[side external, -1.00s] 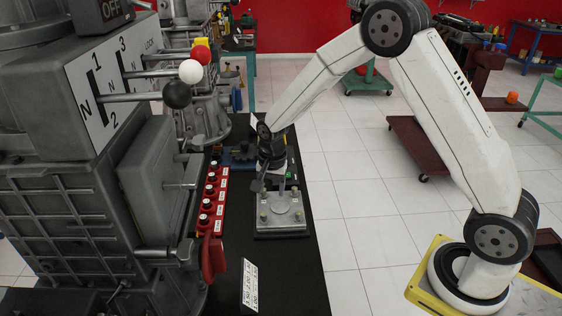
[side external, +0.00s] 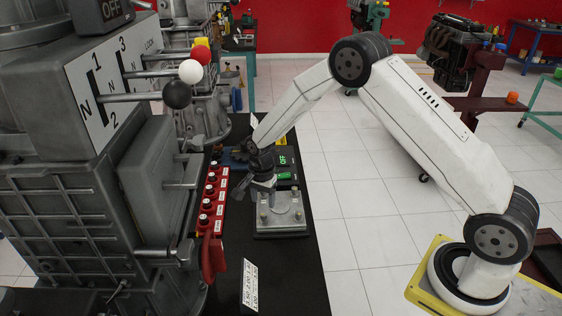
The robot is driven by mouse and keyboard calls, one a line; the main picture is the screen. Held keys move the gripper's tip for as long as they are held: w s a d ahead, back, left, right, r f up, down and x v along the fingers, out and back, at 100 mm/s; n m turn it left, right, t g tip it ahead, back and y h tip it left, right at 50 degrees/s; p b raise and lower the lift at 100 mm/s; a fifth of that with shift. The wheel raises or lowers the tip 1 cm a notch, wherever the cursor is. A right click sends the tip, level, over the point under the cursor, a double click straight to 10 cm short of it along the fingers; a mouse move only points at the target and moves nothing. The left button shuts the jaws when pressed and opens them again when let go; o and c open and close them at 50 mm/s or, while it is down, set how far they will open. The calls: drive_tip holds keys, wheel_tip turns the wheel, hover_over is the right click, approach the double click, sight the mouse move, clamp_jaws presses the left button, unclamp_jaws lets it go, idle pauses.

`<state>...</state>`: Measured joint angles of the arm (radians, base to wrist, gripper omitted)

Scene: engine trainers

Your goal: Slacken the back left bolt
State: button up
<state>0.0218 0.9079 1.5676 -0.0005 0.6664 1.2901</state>
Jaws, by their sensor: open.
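A grey metal plate (side external: 283,225) lies on the black bench top, with upright bolts near its corners. The front left bolt (side external: 264,214) and front right bolt (side external: 299,213) show clearly. My gripper (side external: 260,188) is open and points down at the plate's back left corner. The back left bolt is mostly hidden by my gripper, so I cannot tell whether the fingers are around it or touch it.
A large grey machine (side external: 80,200) with levers fills the left. A dark box with green displays (side external: 284,162) is behind the plate. The bench's front is mostly clear.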

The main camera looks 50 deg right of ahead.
sight(264, 214)
drive_tip(key=shift+f, duration=2.7)
clamp_jaws()
